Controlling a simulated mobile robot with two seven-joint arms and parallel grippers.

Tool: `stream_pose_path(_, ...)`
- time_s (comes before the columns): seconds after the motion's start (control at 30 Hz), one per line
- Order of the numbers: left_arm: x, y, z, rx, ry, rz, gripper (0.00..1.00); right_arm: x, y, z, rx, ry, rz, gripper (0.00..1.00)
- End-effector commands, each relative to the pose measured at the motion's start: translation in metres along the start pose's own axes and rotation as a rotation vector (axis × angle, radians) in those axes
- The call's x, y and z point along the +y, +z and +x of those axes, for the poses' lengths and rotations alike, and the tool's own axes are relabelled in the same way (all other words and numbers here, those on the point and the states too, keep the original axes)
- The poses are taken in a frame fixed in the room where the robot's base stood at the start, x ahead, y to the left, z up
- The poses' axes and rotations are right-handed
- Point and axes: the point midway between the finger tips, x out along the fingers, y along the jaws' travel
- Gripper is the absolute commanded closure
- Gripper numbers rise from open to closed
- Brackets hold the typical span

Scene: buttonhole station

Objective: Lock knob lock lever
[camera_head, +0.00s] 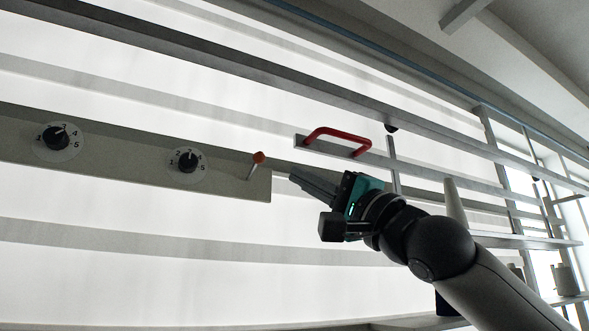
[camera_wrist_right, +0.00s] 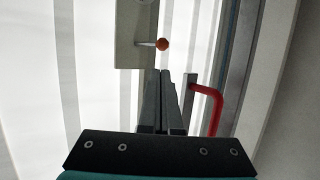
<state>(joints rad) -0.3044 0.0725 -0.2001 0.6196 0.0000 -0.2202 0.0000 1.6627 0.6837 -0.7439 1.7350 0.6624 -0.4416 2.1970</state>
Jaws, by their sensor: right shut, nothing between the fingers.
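A small lever with an orange-red ball tip (camera_head: 258,158) sticks out near the right end of a grey panel (camera_head: 225,190). The lever's ball also shows in the right wrist view (camera_wrist_right: 162,44), just beyond my fingertips. Two black knobs on numbered dials sit on the same panel, one (camera_head: 187,161) left of the lever and one (camera_head: 57,138) farther left. My right gripper (camera_head: 294,176) is shut and empty, its fingertips a little right of the lever and apart from it. It also shows in the right wrist view (camera_wrist_right: 161,74). My left gripper is not in view.
A red handle (camera_head: 338,138) on a grey bar stands just above and right of my right gripper. Long grey rails run across the bright wall. Shelves with a few objects (camera_head: 530,242) stand at the right. The space below the panel looks clear.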

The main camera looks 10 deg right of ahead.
Motion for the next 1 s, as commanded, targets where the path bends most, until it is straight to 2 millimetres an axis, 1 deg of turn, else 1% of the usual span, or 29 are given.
stream_pose_path(0.03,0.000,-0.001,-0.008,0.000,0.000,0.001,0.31,-0.004,0.001,0.011,-0.003,-0.001,0.001,1.00)
stream_pose_path(0.2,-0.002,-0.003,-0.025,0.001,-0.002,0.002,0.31,-0.005,0.000,0.042,-0.002,-0.001,-0.001,1.00)
stream_pose_path(0.3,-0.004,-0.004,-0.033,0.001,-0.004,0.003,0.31,-0.004,0.000,0.058,-0.002,-0.001,0.000,1.00)
stream_pose_path(0.43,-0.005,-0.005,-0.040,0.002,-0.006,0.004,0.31,-0.003,0.000,0.073,-0.002,-0.001,0.000,1.00)
stream_pose_path(0.63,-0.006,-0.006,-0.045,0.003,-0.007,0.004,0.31,-0.002,0.001,0.084,-0.002,-0.001,0.000,1.00)
stream_pose_path(1.0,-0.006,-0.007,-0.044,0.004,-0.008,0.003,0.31,-0.001,0.001,0.085,-0.002,-0.001,-0.001,1.00)
